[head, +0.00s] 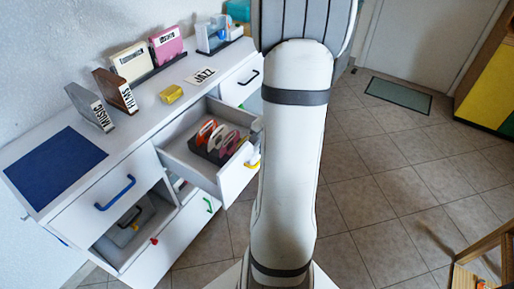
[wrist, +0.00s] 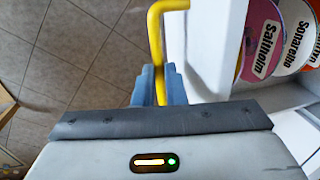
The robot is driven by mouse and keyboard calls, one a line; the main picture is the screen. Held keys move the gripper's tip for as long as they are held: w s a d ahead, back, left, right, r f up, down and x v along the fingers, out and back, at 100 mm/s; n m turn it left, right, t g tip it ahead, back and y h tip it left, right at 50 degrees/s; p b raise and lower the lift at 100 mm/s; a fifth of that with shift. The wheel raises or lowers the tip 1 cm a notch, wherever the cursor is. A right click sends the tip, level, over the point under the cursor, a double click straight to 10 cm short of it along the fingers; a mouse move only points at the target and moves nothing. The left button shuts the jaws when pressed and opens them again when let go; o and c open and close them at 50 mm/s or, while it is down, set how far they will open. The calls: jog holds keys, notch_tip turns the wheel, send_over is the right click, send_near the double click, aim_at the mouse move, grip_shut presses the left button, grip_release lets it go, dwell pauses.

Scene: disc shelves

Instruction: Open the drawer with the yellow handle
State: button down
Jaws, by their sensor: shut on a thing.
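The drawer (head: 179,153) with the yellow handle (head: 252,164) stands pulled out from the white cabinet. A dark rack of discs with orange, pink and white faces is inside it. In the wrist view the yellow handle (wrist: 155,42) runs down between the blue-grey fingers of my gripper (wrist: 158,88), which is shut on it. Beside it are the drawer's white front (wrist: 212,45) and discs labelled "Saltholm" (wrist: 262,38) and "Sonarelho". In the head view my arm hides most of the gripper and part of the drawer front.
The cabinet top (head: 140,118) holds a blue mat (head: 55,168), file boxes, a yellow block (head: 171,94) and a "JAZZ" card (head: 201,75). Other fronts have blue (head: 116,195), red, green and black handles. An open compartment is below the blue handle. Tiled floor (head: 385,180) at right is largely clear.

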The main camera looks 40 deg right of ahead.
jog(key=shift+s+d, duration=0.2)
jog(key=shift+s, duration=0.05)
jog(key=c, duration=1.5)
grip_release()
jog(key=shift+r, duration=0.1)
jog(key=r, duration=0.2)
jog(key=s+r+p, duration=0.1)
jog(key=r, duration=0.4)
jog(key=shift+s+d+r, duration=0.2)
jog(key=shift+d+r, duration=0.05)
